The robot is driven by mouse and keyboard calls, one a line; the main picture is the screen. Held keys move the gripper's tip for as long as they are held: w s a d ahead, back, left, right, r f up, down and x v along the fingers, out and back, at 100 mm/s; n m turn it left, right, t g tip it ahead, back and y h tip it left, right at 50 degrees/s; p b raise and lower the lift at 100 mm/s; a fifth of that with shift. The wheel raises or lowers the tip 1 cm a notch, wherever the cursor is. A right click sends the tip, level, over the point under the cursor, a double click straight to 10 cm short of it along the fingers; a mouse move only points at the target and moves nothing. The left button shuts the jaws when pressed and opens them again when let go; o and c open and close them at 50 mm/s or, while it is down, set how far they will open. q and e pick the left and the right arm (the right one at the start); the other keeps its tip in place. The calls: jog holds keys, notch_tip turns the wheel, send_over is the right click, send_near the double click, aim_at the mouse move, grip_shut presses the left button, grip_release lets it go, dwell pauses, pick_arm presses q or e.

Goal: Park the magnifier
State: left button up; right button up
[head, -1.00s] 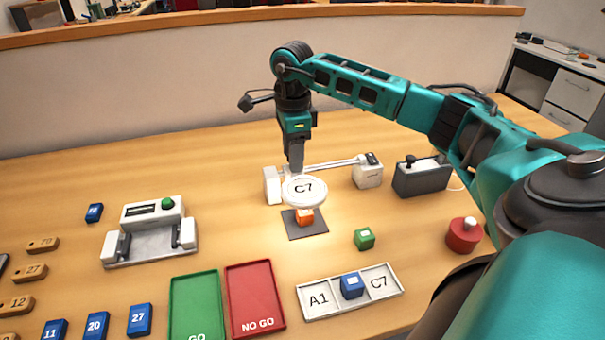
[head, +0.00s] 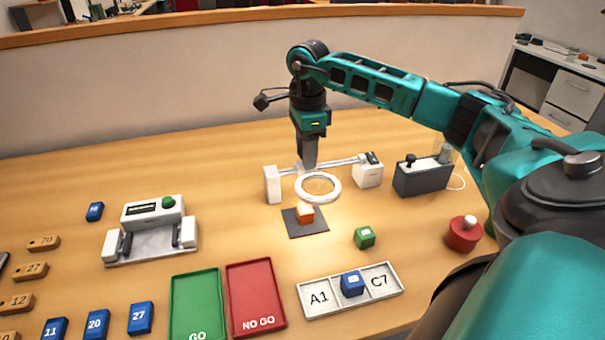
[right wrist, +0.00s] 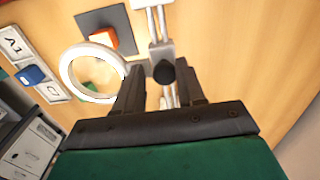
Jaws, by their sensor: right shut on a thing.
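The magnifier (head: 318,201) is a white ring lens carried on a rail (head: 343,161) between a white left post (head: 272,186) and a white right block (head: 368,174). My right gripper (head: 309,166) points down at the rail and is shut on the magnifier's mount; the fingers hide the exact grip. In the right wrist view the ring (right wrist: 66,76) lies left of my fingers (right wrist: 160,85), with a black knob (right wrist: 164,76) between them. An orange cube (head: 305,213) on a dark pad (head: 311,232) shows uncovered in front of the ring. My left gripper is not in view.
A green cube (head: 365,237) and a tray (head: 322,307) holding a blue cube (head: 352,283) stand in front. A dark grey box (head: 422,178) and red button (head: 463,235) are at right. Green (head: 195,305) and red (head: 255,300) trays lie front left.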

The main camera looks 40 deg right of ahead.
aim_at(342, 163)
jog(key=shift+s+d+f+b, duration=0.2)
jog(key=shift+s+d, duration=0.5)
jog(key=shift+d, duration=0.55)
jog(key=shift+s+d+f+b, duration=0.15)
jog(key=shift+s+d+f, duration=0.15)
jog(key=shift+s+d, duration=0.75)
jog(key=shift+s+d+f+b, duration=0.15)
jog(key=shift+s+d+f, duration=0.2)
jog(key=shift+d, duration=1.15)
jog(key=o, duration=0.6)
jog(key=shift+w, duration=0.1)
jog(key=shift+r, duration=0.15)
jog(key=shift+r+p, duration=0.25)
jog(key=shift+p, duration=0.2)
jog(key=shift+w+d+r+p, duration=0.1)
jog(key=shift+r+p, duration=0.8)
jog(key=shift+r, duration=0.75)
jog(key=shift+d+r+p, duration=0.1)
jog(key=shift+r+p, duration=0.8)
jog(key=shift+r, duration=0.7)
